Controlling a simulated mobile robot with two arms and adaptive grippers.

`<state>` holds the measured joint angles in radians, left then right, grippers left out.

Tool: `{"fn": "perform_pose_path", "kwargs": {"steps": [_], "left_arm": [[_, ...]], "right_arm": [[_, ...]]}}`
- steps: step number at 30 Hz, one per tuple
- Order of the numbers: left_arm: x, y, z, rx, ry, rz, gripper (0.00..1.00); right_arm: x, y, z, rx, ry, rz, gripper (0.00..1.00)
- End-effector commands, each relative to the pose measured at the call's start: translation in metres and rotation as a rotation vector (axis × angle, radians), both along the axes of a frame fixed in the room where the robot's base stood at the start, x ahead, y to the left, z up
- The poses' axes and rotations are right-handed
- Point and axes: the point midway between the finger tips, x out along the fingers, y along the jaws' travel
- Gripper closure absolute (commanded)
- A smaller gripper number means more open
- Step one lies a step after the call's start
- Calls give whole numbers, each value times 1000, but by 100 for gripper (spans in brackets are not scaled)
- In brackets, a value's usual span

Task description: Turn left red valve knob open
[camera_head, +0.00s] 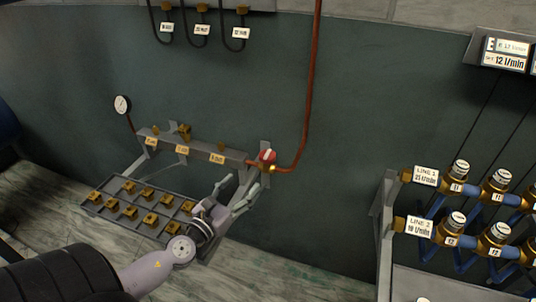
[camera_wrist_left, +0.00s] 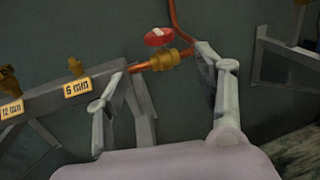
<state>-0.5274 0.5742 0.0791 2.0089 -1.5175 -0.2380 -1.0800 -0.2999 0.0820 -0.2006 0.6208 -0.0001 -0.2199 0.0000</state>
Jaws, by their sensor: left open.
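The red valve knob (camera_head: 267,156) sits at the right end of the grey manifold bar (camera_head: 200,148), on a brass valve where a copper pipe joins. In the left wrist view the red knob (camera_wrist_left: 158,37) stands above the brass valve body (camera_wrist_left: 166,60). My left gripper (camera_head: 244,188) is open and empty, just below the knob. In the wrist view its fingers (camera_wrist_left: 155,68) stand apart, one left and one right of the valve, with the knob beyond the fingertips. I cannot tell whether a finger touches the valve. My right gripper is not in view.
A tray of brass fittings (camera_head: 97,196) sits below the bar. A copper pipe (camera_head: 310,90) rises up the wall right of the knob. A pressure gauge (camera_head: 122,104) is at the left. A rack of blue valves (camera_head: 452,215) stands at the right. The wall between is clear.

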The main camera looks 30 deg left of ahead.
Motion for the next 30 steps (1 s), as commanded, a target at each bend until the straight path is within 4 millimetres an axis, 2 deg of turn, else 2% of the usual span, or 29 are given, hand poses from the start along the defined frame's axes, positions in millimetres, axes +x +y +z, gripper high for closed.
{"fn": "perform_pose_path", "kwargs": {"steps": [1,10,21,30], "left_arm": [[10,1,4,-1,-3,1,38],[62,3,4,-3,-3,2,38],[124,5,1,-4,-3,2,38],[145,6,0,-4,0,1,38]], "right_arm": [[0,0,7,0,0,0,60],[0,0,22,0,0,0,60],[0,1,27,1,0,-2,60],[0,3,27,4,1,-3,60]]}}
